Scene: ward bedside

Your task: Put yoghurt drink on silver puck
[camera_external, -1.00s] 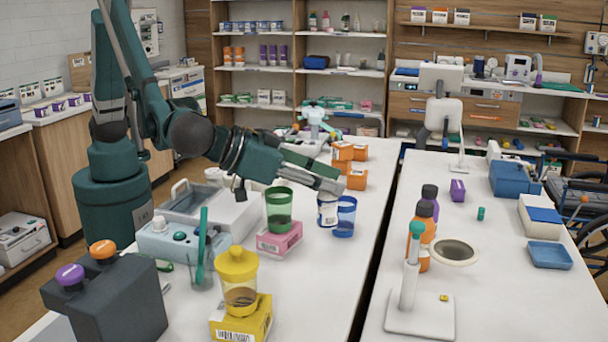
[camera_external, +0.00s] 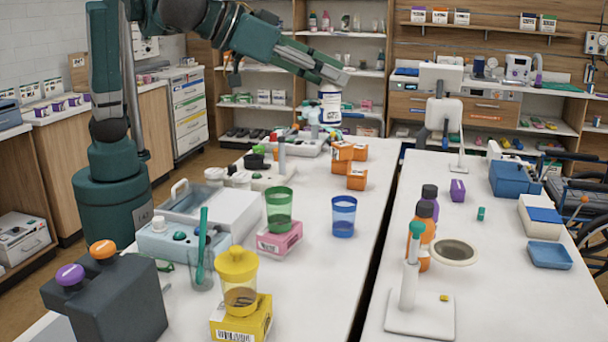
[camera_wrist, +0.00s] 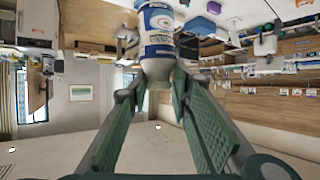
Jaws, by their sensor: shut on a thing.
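My gripper (camera_external: 332,77) is raised above the far part of the left table, shut on the yoghurt drink (camera_external: 330,105), a white bottle with a blue label. The bottle hangs upright below the fingertips, clear of the table. In the wrist view, the yoghurt drink (camera_wrist: 157,38) sits between the tips of my gripper (camera_wrist: 160,88). No thing is plainly a silver puck. A flat round piece with a grey middle and pale rim (camera_external: 453,251) lies on the right table; I cannot tell whether it is the puck.
On the left table stand a blue cup (camera_external: 343,216), a green cup (camera_external: 279,209) on a pink box, a yellow jar (camera_external: 238,279) and orange boxes (camera_external: 357,180). A dark gap separates the tables.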

